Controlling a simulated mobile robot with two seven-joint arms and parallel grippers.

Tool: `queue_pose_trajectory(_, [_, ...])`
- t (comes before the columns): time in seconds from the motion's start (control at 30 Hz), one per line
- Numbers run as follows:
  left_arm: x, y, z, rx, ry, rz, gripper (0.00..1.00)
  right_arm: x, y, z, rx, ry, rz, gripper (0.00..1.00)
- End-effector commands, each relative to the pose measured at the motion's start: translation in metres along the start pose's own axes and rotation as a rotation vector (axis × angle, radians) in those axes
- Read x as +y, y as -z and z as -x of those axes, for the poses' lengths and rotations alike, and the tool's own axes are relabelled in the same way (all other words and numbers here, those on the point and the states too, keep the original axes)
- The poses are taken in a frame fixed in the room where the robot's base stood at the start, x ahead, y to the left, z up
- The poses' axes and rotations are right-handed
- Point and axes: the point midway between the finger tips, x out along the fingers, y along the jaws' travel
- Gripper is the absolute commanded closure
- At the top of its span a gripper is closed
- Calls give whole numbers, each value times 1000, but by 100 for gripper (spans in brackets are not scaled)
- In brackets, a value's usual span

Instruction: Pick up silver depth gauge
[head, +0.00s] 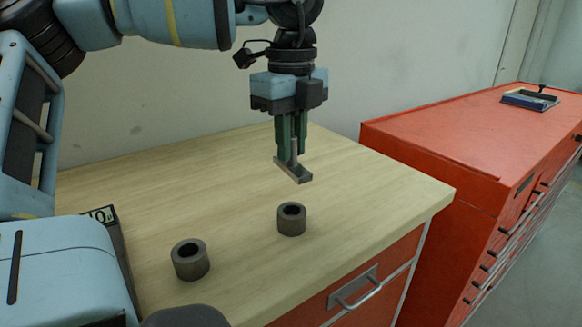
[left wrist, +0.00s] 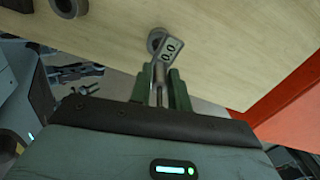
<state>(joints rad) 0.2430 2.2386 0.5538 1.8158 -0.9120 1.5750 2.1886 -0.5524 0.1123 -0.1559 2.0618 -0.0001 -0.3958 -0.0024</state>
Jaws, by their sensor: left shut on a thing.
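The silver depth gauge (head: 293,170) is T-shaped, with a flat crossbar at its lower end and a narrow stem. My left gripper (head: 291,150) points down, with its green fingers shut on the stem. The gauge appears to hang above the wooden worktop, behind the right-hand metal ring. The upper stem is hidden by the fingers in the head view. My right gripper is not in view.
Two grey metal rings, left (head: 190,259) and right (head: 291,219), stand on the wooden worktop (head: 380,200). A red cabinet (head: 440,130) adjoins on the right, carrying a blue-based item (head: 529,100).

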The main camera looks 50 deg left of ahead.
Motion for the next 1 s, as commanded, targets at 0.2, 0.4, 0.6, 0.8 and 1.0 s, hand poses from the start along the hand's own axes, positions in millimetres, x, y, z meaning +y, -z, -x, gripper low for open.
queue_pose_trajectory(0.2, [0, 0, 56, -2, 5, 3, 100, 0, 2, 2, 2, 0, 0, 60])
queue_pose_trajectory(0.4, [0, 0, 104, -2, 5, 4, 100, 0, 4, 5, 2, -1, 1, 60])
queue_pose_trajectory(0.6, [0, 0, 148, -2, 5, 3, 100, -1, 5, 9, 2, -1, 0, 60])
queue_pose_trajectory(0.8, [0, 1, 179, 0, 3, 1, 100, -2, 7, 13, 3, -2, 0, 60])
queue_pose_trajectory(1.0, [0, 0, 198, 1, 1, -1, 100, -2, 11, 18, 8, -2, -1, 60])
